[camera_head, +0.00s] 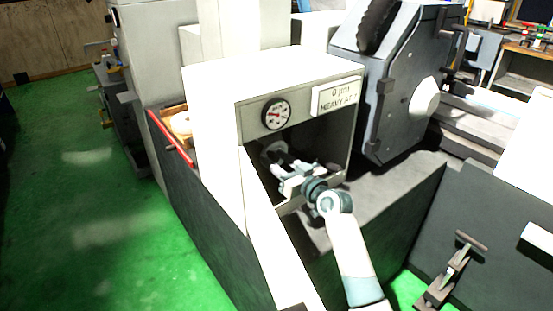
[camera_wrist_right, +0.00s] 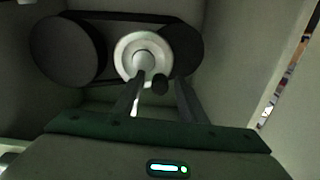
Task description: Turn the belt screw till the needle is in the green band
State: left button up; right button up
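The gauge (camera_head: 276,115) is a round dial with a black rim on the front panel, above the open recess. A red needle or mark shows on its left part; the green band is too small to make out. In the right wrist view a pale round disc with a raised hub (camera_wrist_right: 143,55) sits between two dark belt pulleys; I take it for the belt screw. My right gripper (camera_head: 274,152) reaches into the recess. In the wrist view its two fingers (camera_wrist_right: 160,80) stand apart in front of the disc, with a small dark knob between them. Contact cannot be told. My left gripper is out of view.
The recess has a side wall (camera_wrist_right: 245,70) close on the right of the gripper. A label plate (camera_head: 338,97) is beside the gauge. A grey machine head (camera_head: 400,90) stands to the right. Green floor (camera_head: 75,200) is open on the left.

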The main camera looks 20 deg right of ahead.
jog(key=shift+c, duration=0.7)
grip_shut()
jog(key=shift+d+r+m, duration=0.1)
jog(key=shift+r+m, duration=0.05)
jog(key=shift+m, duration=0.15)
jog(key=m+p, duration=0.2)
jog(key=m, duration=0.1)
jog(key=shift+w+d+r, duration=0.15)
jog(key=shift+d+r, duration=0.2)
jog(key=shift+r, duration=0.05)
jog(key=shift+w+d+r+m+p, duration=0.1)
jog(key=shift+d+m+p, duration=0.25)
jog(key=shift+m, duration=0.7)
jog(key=shift+w+d+r+m+p, duration=0.1)
jog(key=shift+d+m+p, duration=0.2)
jog(key=shift+m, duration=0.75)
jog(key=shift+o, duration=0.7)
grip_release()
